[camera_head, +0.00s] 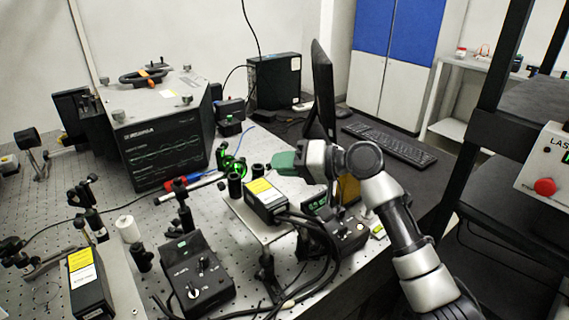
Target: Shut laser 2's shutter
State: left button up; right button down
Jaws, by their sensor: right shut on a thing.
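A black laser head (266,207) with a yellow and white label sits on a raised metal plate near the middle. A similar laser head (88,287) stands at the lower left. No number is readable on either, so I cannot tell which is laser 2. My right gripper (277,165) comes from the right, its green fingers just above and behind the middle laser's far end. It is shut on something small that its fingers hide. The shutter's position cannot be made out. My left gripper is not in view.
A control box (193,274) stands left of the middle laser, and another (340,230) at its right among black cables. Green-lit optics (234,165) and posts stand close to the gripper. A large spectrometer box (160,140) is behind. A monitor (321,90) stands near my wrist.

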jog(key=a+r+n+h+p, duration=0.1)
jog(key=h+p, duration=0.1)
jog(key=p, duration=0.1)
jog(key=s+a+r+n+t+h+p, duration=0.1)
jog(key=n+h+p, duration=0.1)
jog(key=p, duration=0.2)
jog(key=s+a+r+n+t+h+p, duration=0.1)
jog(key=n+p, duration=0.1)
jog(key=p, duration=0.2)
jog(key=shift+s+r+h, duration=0.15)
jog(key=shift+r+h, duration=0.2)
jog(key=shift+h, duration=0.05)
jog(key=shift+s+a+n+t+h+p, duration=0.3)
jog(key=shift+a+n+h+p, duration=0.25)
jog(key=shift+p, duration=0.5)
jog(key=shift+s+a+f+n+h+p, duration=0.2)
jog(key=shift+n+h+p, duration=0.2)
jog(key=shift+p, duration=0.2)
jog(key=shift+t, duration=0.3)
jog(key=c, duration=1.1)
grip_release()
jog(key=shift+r, duration=0.1)
